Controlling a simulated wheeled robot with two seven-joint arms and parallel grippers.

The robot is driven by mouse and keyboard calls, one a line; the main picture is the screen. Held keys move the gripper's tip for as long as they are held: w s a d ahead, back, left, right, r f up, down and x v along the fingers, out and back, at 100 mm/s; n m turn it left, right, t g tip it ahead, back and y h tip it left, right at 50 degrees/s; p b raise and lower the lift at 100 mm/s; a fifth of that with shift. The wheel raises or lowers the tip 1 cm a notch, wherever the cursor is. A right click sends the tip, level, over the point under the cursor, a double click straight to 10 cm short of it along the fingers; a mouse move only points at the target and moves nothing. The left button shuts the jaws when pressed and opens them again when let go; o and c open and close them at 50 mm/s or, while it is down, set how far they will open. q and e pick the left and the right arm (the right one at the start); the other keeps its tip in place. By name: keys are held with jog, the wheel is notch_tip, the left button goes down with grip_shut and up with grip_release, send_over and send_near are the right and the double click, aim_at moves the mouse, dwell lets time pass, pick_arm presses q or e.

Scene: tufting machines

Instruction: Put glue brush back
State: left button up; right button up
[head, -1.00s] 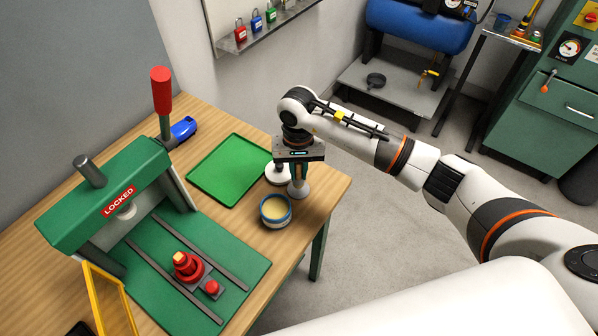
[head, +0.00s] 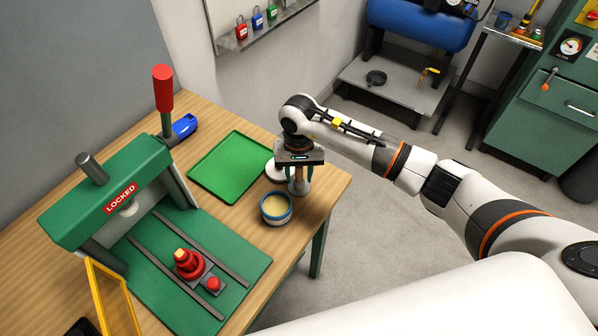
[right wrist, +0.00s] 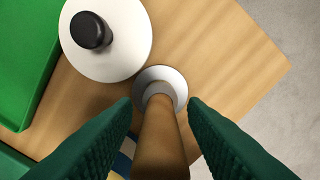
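The glue brush shows as a brown handle (head: 299,174), upright at the table's right edge. Its lower end is in a small pale round holder (head: 299,190), and the bristles are hidden. In the right wrist view the handle (right wrist: 160,140) rises between my green fingers, with a gap on each side. My right gripper (head: 299,175) is open around the handle, pointing down. The holder (right wrist: 172,78) lies just beyond the fingertips. A blue-rimmed glue pot (head: 276,221) with cream-coloured glue stands just in front. My left gripper is out of view.
A white disc with a black knob (right wrist: 128,55) lies beside the holder. A green tray (head: 230,168) is to the left. A green press marked LOCKED (head: 105,190) stands further left. The table edge and open floor are close on the right.

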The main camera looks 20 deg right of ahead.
jog(key=r+b, duration=0.1)
jog(key=r, duration=0.2)
jog(key=r+b, duration=0.1)
jog(key=r, duration=0.3)
jog(key=r+b, duration=0.2)
jog(key=r, duration=0.2)
jog(key=shift+w+r, duration=0.1)
jog(key=shift+w, duration=0.15)
jog(key=shift+d+r, duration=0.1)
jog(key=shift+r, duration=0.4)
